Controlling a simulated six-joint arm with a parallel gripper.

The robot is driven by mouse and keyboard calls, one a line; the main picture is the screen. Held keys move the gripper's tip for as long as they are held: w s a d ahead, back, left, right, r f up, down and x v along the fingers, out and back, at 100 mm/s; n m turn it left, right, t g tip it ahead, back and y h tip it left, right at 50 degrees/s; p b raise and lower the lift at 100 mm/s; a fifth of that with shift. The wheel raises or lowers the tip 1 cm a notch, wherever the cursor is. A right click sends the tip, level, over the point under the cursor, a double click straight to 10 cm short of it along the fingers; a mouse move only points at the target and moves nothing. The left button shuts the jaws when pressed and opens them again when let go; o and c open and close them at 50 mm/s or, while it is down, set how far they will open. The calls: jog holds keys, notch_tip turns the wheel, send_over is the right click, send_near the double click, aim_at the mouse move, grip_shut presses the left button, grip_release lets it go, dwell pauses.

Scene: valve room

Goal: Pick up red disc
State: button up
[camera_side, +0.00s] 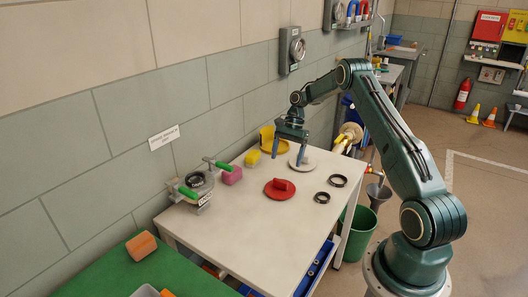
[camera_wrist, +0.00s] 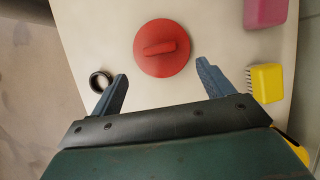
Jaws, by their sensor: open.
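The red disc (camera_side: 280,189) lies flat on the white table and has a raised red bar handle on top. In the wrist view the red disc (camera_wrist: 162,48) is ahead of my gripper, roughly between the lines of the two fingers but beyond their tips. My gripper (camera_side: 289,148) is open and empty, above the far part of the table near a pale grey disc (camera_side: 302,164). In the wrist view its two blue-grey fingers (camera_wrist: 161,70) are spread wide apart. Nothing hides the red disc.
A green bin (camera_side: 357,232) stands right of the table.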

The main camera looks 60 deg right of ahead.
aim_at(281, 180)
jog(key=shift+x, duration=2.35)
jog(key=shift+a+x, duration=0.1)
jog(key=shift+x, duration=1.2)
jog(key=shift+a+x, duration=0.15)
jog(key=shift+x, duration=1.15)
jog(key=shift+r, duration=0.1)
jog(key=shift+c, duration=0.2)
jog(key=shift+r, duration=0.1)
jog(key=c, duration=1.3)
jog(key=shift+r, duration=0.1)
